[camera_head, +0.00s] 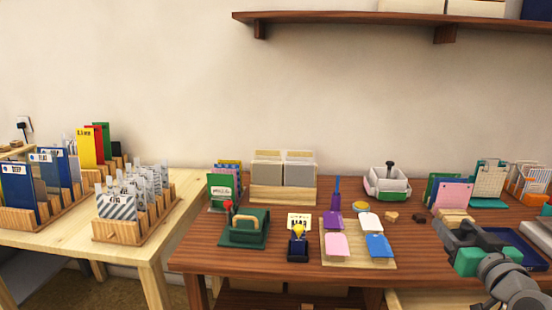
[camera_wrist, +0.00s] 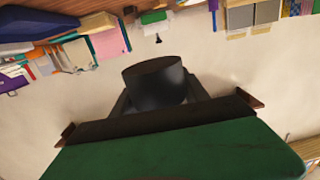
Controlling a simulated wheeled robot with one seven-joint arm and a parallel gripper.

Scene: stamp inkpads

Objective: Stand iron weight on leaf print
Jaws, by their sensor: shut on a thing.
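My gripper (camera_head: 447,231) is at the right side of the brown table, raised above its front right part. In the wrist view my gripper (camera_wrist: 157,98) is shut on a dark, round iron weight (camera_wrist: 154,78), which sits between the fingers. In the head view the weight cannot be told apart from the dark gripper end. I cannot pick out the leaf print for certain in either view; my arm covers part of the table's right side.
A tan board (camera_head: 330,262) with coloured pads lies mid-table. Card holders (camera_head: 283,192) and a white-and-green tray (camera_head: 387,186) stand behind. A blue-lined tray (camera_head: 510,246) lies right, beside my arm.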

